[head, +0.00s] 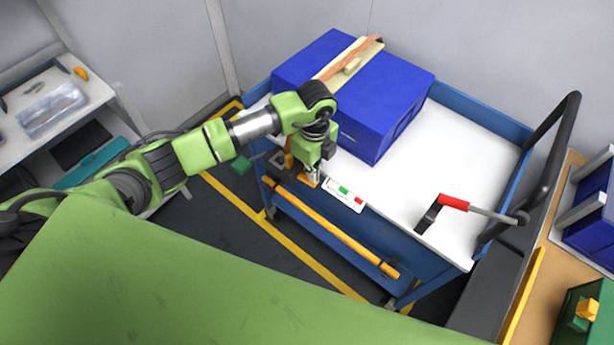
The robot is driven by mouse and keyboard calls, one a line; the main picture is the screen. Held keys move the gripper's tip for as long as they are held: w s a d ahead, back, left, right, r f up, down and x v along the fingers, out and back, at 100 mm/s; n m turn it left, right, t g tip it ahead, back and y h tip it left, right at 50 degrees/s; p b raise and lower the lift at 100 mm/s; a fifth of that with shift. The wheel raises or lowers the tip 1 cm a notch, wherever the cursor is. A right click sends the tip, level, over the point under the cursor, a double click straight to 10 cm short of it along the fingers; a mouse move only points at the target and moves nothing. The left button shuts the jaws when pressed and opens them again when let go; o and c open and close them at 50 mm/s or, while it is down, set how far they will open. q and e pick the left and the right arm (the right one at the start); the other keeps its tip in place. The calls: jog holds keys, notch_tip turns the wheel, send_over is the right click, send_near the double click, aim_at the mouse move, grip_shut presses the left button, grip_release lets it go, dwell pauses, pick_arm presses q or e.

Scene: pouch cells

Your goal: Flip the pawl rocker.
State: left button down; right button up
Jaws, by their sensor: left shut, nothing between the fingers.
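My left gripper (314,177) points down at the near left part of the blue cart's white top. It is shut with nothing held. Small orange parts (301,179) show right beside and below its fingertips, mostly hidden by the gripper. They may belong to the pawl rocker, but I cannot make out its shape or which way it is tipped. I cannot tell whether the fingertips touch them. A white plate (332,187) with a green and a red mark lies just right of the fingertips. My right gripper is not in view.
A large blue box (390,122) stands on the cart (470,150) behind the gripper, with a cream and brown piece on top. The white top between is clear. A yellow bar (340,235) runs along the cart's near side.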

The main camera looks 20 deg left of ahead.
pick_arm(q)
jog(key=shift+f+b, duration=0.55)
jog(key=shift+f, duration=0.3)
jog(key=shift+r, duration=0.1)
jog(key=shift+r+p, duration=2.9)
jog(key=shift+r, duration=0.6)
